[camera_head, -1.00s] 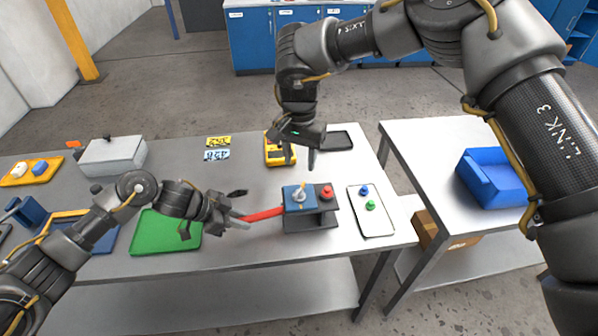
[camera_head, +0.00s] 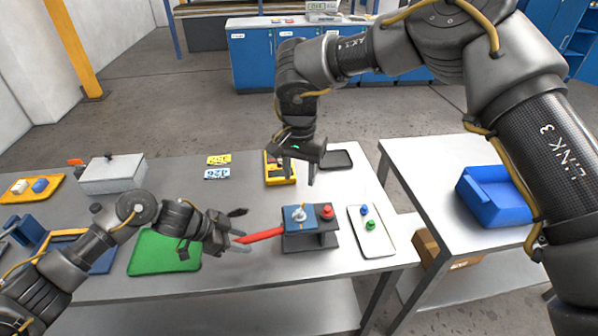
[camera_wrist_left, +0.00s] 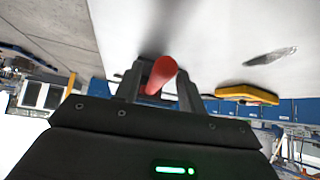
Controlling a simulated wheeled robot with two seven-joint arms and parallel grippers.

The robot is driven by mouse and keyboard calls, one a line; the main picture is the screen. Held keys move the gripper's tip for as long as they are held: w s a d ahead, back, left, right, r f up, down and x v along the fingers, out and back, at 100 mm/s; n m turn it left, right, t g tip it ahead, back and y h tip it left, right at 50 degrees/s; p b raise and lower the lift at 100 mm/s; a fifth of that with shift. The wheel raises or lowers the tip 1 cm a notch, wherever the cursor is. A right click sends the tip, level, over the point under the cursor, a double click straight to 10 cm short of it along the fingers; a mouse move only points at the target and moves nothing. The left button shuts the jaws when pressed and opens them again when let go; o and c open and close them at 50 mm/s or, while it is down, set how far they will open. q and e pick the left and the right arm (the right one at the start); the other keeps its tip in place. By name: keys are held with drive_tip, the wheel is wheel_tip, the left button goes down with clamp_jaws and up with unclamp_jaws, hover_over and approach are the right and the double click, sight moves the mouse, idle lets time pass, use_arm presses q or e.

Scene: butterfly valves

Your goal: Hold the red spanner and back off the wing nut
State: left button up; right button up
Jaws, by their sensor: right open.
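The red spanner (camera_head: 264,235) lies roughly level, its right end against the left side of a small block stand with a blue top (camera_head: 292,226). A pale metal wing nut (camera_head: 299,214) stands upright on the blue top. My left gripper (camera_head: 240,241) is at the spanner's left end; the left wrist view shows the red spanner (camera_wrist_left: 162,74) between its two fingers, which appear closed on it. My right gripper (camera_head: 299,174) points down above and behind the wing nut, open and empty, its fingers apart.
A red knob (camera_head: 327,211) sits just right of the wing nut. A white tray (camera_head: 380,252) with blue and green knobs is further right. A yellow meter (camera_head: 273,182) and a black tray (camera_head: 345,164) lie behind. A green tray (camera_head: 150,262) is left, beneath my left arm.

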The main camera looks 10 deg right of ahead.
use_arm(q)
drive_tip(key=shift+r+p, duration=3.5)
drive_tip(key=shift+f, duration=0.1)
